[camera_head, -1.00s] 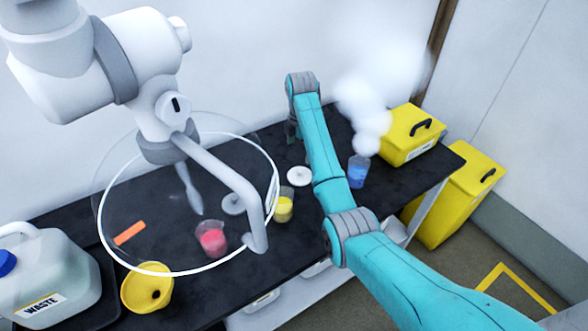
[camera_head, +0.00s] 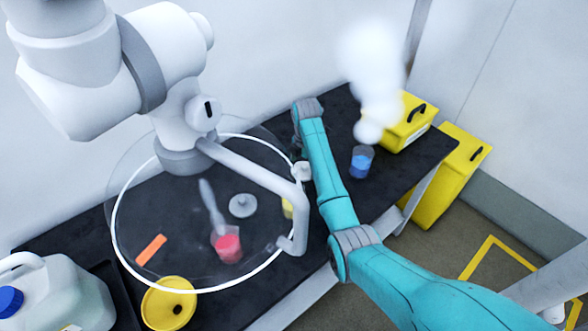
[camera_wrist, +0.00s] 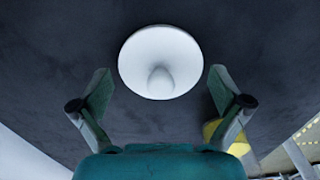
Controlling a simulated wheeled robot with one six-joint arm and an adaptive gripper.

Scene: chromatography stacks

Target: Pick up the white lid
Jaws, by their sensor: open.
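The white lid (camera_wrist: 160,62) is a round disc with a central knob, lying on the dark bench top. In the wrist view it sits ahead of my gripper (camera_wrist: 160,72), between the two spread fingers. The gripper is open and empty; I cannot tell its exact height above the lid. My gripper is mostly hidden behind the arm there.
The white pipe (camera_head: 255,178) and shield rim overhang the left.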

